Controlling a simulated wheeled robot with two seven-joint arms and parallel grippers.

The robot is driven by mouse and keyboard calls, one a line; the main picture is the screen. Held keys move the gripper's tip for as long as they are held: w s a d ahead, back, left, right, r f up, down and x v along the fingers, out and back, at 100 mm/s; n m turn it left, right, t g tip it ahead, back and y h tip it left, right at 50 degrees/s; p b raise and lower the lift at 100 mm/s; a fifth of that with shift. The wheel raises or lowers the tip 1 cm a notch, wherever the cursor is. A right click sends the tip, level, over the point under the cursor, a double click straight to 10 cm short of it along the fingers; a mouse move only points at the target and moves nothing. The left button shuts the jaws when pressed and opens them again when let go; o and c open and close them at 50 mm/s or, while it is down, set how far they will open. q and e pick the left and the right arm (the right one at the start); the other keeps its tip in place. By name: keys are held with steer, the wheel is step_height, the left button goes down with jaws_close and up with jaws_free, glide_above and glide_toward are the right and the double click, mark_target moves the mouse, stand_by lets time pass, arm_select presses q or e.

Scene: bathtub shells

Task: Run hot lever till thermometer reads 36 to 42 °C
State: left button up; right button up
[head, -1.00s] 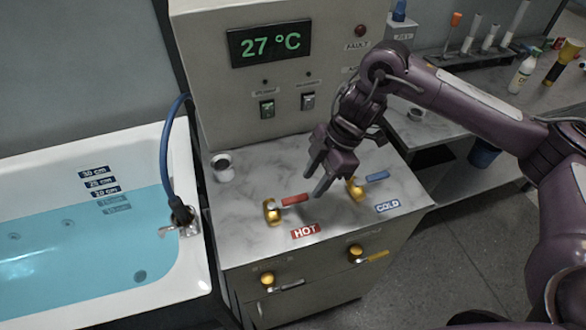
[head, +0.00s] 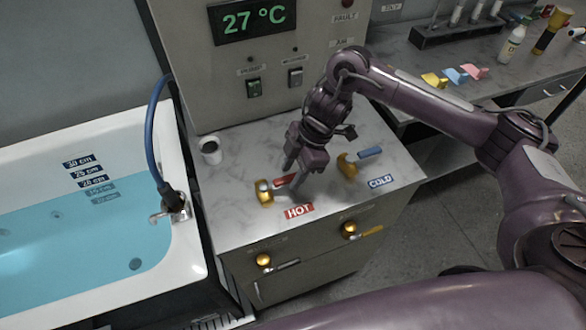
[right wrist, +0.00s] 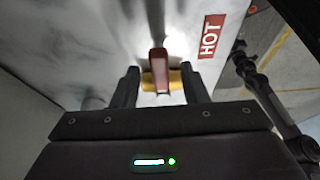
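The thermometer display (head: 246,20) reads 27 °C in green. The hot lever (head: 283,181) has a red handle on a brass valve (head: 264,193), behind the HOT label (head: 299,211). My right gripper (head: 294,181) is open at the lever, its fingers around the red handle. In the right wrist view the red handle (right wrist: 158,68) stands between the two spread fingers (right wrist: 160,84), with gaps at both sides. The cold lever (head: 368,153) has a blue handle, right of my gripper. My left gripper is not in view.
The tub (head: 190,250) at left holds blue water, with a blue hose (head: 151,130) at its rim. A white cup (head: 210,150) stands at the counter's back left. A side bench (head: 400,50) holds bottles and racks.

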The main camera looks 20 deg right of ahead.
jaws_close()
stand_by(0.3)
